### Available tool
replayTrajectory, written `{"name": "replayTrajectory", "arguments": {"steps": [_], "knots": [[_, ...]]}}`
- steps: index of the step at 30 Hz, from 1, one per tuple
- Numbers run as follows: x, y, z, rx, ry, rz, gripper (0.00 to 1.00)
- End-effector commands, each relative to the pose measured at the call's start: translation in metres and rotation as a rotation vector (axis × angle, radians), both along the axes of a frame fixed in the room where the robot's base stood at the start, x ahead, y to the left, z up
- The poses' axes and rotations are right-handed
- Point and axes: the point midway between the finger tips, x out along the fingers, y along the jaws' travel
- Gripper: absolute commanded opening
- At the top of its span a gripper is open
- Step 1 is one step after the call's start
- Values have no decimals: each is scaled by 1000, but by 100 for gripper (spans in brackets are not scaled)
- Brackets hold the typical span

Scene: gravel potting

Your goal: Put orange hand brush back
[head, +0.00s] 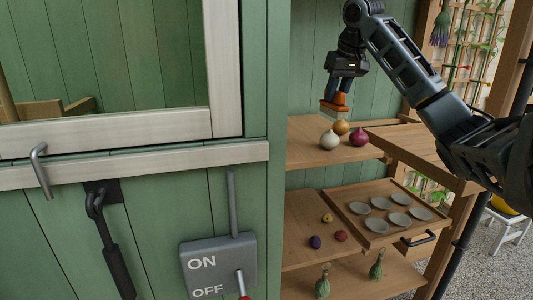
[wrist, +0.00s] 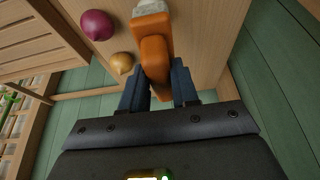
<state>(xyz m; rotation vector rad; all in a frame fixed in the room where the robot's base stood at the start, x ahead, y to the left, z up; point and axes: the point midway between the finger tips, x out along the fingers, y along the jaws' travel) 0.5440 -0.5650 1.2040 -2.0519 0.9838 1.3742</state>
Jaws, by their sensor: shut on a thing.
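My gripper (head: 338,88) is shut on the orange hand brush (head: 341,99). It holds the brush over the upper wooden shelf (head: 310,158) of the green cupboard, just above several onions. In the wrist view the brush's orange handle (wrist: 155,55) sits between my two fingers (wrist: 160,85), with its pale bristles at the top edge. A white onion (head: 329,140), a yellow onion (head: 341,127) and a red onion (head: 359,139) stand on that shelf below the brush. I cannot tell whether the bristles touch anything.
A wooden tray (head: 348,213) with several pale dishes and a black handle sits on the lower shelf, beside small round fruits (head: 315,242). A slatted wooden surface (head: 410,145) juts out at right. A grey ON/OFF switch box (head: 218,263) is on the green door at left.

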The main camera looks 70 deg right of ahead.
Motion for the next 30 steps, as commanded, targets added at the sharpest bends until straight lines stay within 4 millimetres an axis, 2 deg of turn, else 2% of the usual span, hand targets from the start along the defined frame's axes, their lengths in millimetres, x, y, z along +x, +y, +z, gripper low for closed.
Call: {"name": "replayTrajectory", "arguments": {"steps": [2, 5, 15, 21, 26, 30], "knots": [[-2, -1, -2, -2, 0, -5, 0], [7, 1, -8, 1, 0, -3, 0], [74, 14, -48, 2, 1, -2, 0], [103, 19, -65, 0, 2, -5, 0], [111, 20, -72, -1, 1, -6, 0], [110, 20, -90, 1, 2, -7, 0]]}}
